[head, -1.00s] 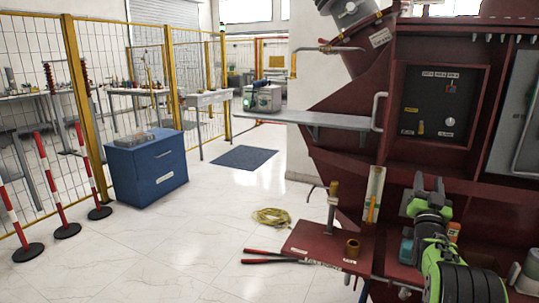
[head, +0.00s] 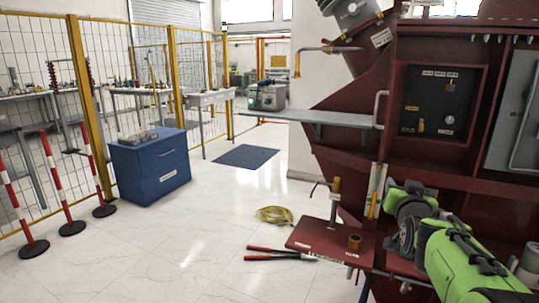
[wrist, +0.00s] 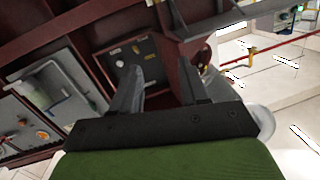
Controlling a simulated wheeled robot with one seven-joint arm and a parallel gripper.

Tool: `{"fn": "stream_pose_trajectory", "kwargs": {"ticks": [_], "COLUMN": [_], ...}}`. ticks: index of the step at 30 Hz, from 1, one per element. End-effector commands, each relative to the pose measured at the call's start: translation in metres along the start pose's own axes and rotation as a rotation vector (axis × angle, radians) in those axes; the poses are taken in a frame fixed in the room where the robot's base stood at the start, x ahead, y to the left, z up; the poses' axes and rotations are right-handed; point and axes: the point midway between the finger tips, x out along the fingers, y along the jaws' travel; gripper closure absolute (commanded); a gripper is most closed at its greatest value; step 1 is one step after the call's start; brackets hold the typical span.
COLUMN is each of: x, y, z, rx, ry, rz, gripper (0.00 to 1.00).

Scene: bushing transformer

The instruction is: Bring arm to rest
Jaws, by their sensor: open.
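My arm, green and black, reaches in from the right in the head view, in front of the dark red transformer frame (head: 345,165). Its end is turned so that the jaws do not show clearly there. In the wrist view my gripper (wrist: 155,85) shows two grey fingers spread apart, with nothing between them. Beyond the fingers are the red frame and a black control panel (wrist: 132,58). The same panel (head: 436,103) shows at the right in the head view.
A red shelf plate (head: 318,243) with an upright post and a brass-coloured bushing (head: 354,242) juts out low beside my arm. A grey shelf (head: 335,118) sticks out above. A blue cabinet (head: 150,167) and striped posts stand left.

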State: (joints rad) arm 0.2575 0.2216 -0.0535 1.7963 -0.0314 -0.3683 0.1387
Motion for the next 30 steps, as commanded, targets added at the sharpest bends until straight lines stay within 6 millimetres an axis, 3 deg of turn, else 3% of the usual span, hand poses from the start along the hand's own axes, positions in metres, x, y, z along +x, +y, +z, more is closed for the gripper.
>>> {"fn": "stream_pose_trajectory", "kwargs": {"ticks": [2, 7, 12, 19, 30], "x": [-0.044, -0.173, -0.281, -0.393, -0.398], "y": [-0.020, -0.048, -0.046, -0.024, -0.042], "z": [0.009, 0.063, 0.119, 0.183, 0.060], "rx": [-0.018, -0.099, -0.185, -0.294, -0.289], "ry": [-0.124, -0.478, -0.745, -1.012, -1.013], "rz": [-0.026, -0.088, -0.136, -0.181, -0.176], "gripper": [0.56, 0.56, 0.56, 0.56, 0.56]}}
